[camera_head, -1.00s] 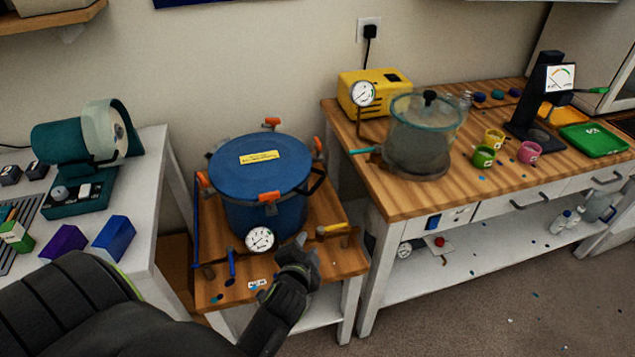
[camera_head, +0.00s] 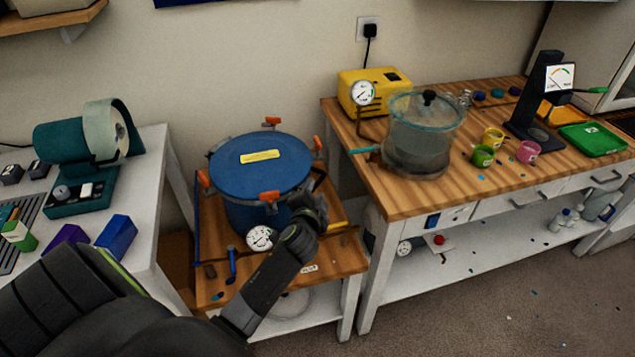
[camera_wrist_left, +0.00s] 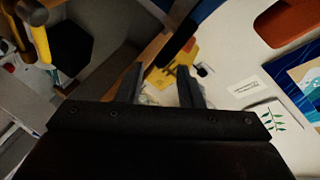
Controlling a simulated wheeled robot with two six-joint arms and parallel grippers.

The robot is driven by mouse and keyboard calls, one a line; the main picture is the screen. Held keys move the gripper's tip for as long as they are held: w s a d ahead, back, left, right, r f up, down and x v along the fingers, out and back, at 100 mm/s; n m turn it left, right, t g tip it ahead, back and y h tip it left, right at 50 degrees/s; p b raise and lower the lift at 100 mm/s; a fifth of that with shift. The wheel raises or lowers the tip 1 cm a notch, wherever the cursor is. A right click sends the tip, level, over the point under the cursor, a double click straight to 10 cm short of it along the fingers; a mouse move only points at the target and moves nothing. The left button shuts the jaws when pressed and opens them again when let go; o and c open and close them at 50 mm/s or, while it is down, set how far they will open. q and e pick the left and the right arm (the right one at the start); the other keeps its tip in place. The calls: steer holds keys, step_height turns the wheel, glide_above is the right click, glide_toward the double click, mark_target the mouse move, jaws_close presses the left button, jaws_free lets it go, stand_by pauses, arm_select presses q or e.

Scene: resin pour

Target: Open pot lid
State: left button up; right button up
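The blue pot (camera_head: 255,215) stands on a low wooden stand, with its blue lid (camera_head: 262,165) seated on top. Orange clamps (camera_head: 269,196) sit around the lid's rim, and a yellow label lies on it. A black handle (camera_head: 321,180) sticks out at the lid's right side. A round white gauge (camera_head: 260,238) is on the pot's front. My left gripper (camera_head: 310,207) is at the pot's front right, just below the handle; contact cannot be told. In the left wrist view its two fingers (camera_wrist_left: 162,88) are apart, with nothing clearly held between them. My right gripper is out of view.
A wooden bench (camera_head: 385,195) stands close on the right with a clear chamber (camera_head: 418,140) and a yellow pump (camera_head: 374,88). A white table (camera_head: 150,215) on the left holds a teal machine (camera_head: 75,150) and coloured boxes. Small tools lie on the stand's front.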

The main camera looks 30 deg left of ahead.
mark_target(316, 186)
arm_select(q)
steer(key=shift+x, duration=2.7)
jaws_close()
